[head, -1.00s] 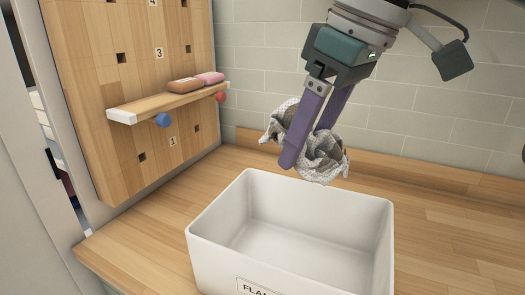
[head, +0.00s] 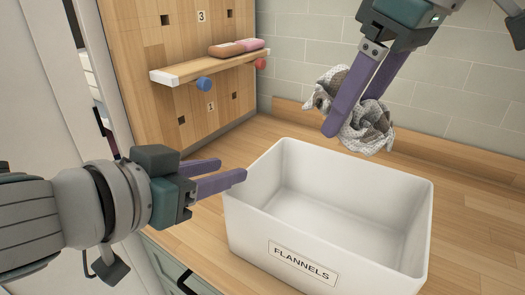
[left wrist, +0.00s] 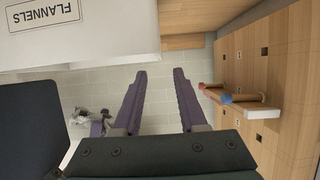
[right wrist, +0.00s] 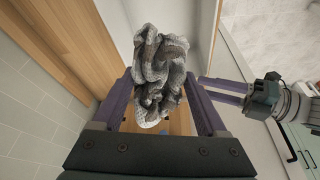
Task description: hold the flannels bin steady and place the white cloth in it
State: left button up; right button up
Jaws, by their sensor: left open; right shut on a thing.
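The white bin (head: 325,222) labelled FLANNELS stands on the wooden counter, its inside empty where visible. It also shows in the left wrist view (left wrist: 110,35). My right gripper (head: 348,122) is shut on the crumpled white cloth (head: 368,128), which has grey-brown patches, and holds it above the bin's back rim. The cloth fills the middle of the right wrist view (right wrist: 160,80). My left gripper (head: 234,171) is open and empty close to the bin's left rim. In the left wrist view nothing lies between its fingers (left wrist: 160,73); the bin wall is off to one side.
A wooden pegboard (head: 184,35) with a small shelf (head: 205,66) stands at the back left. A tiled wall (head: 460,90) is behind the counter (head: 475,205). The counter right of the bin is clear.

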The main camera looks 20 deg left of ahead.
aim_at(255, 162)
pick_arm(q)
jog(key=x, duration=0.8)
jog(key=shift+w+f, duration=0.1)
jog(key=shift+w, duration=0.15)
grip_shut()
dwell(1.1)
